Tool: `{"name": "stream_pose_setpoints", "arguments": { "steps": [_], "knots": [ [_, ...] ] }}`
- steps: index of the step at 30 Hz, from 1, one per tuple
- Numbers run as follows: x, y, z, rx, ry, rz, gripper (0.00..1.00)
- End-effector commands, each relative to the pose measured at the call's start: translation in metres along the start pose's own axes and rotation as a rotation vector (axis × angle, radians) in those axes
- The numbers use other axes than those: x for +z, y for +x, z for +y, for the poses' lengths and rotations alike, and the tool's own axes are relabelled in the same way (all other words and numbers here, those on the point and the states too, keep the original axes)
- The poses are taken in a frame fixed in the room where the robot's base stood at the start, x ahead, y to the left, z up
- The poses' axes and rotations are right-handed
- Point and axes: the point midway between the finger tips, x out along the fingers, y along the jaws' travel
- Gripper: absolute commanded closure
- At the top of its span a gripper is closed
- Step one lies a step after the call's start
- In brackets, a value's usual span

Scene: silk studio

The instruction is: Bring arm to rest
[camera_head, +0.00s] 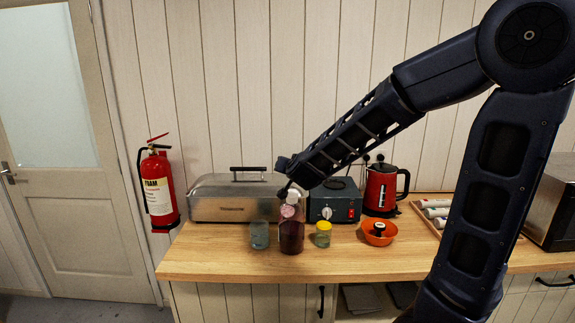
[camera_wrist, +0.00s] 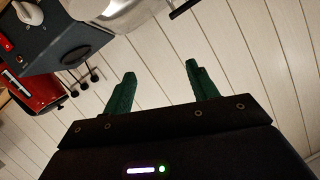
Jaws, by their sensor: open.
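My arm reaches in from the right in the head view, with its outer link sloping down to the left. My gripper shows in the wrist view (camera_wrist: 158,85) with two green fingers well apart and nothing between them. Beyond the fingers is the pale panelled wall (camera_wrist: 240,60). In the head view the arm's end is above the counter, in front of the metal lidded pan and close over the bottle; the fingers cannot be made out there.
A fire extinguisher (camera_head: 159,190) hangs left.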

Motion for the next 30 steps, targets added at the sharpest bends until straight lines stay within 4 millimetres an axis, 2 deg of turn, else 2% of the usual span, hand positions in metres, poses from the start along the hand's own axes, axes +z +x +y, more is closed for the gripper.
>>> {"name": "stream_pose_setpoints", "arguments": {
  "steps": [1,3,11,17,24,27,30],
  "knots": [
    [-0.011,-0.008,0.009,-0.022,-0.001,-0.024,0.42],
    [-0.018,-0.019,0.019,-0.054,-0.012,-0.074,0.42],
    [-0.029,-0.077,0.07,-0.093,-0.091,-0.274,0.42],
    [-0.022,-0.136,0.125,-0.027,-0.163,-0.444,0.42],
    [-0.003,-0.219,0.197,0.155,-0.216,-0.649,0.42],
    [0.004,-0.248,0.218,0.232,-0.22,-0.714,0.42],
    [0.009,-0.268,0.232,0.287,-0.221,-0.758,0.42]
  ]
}}
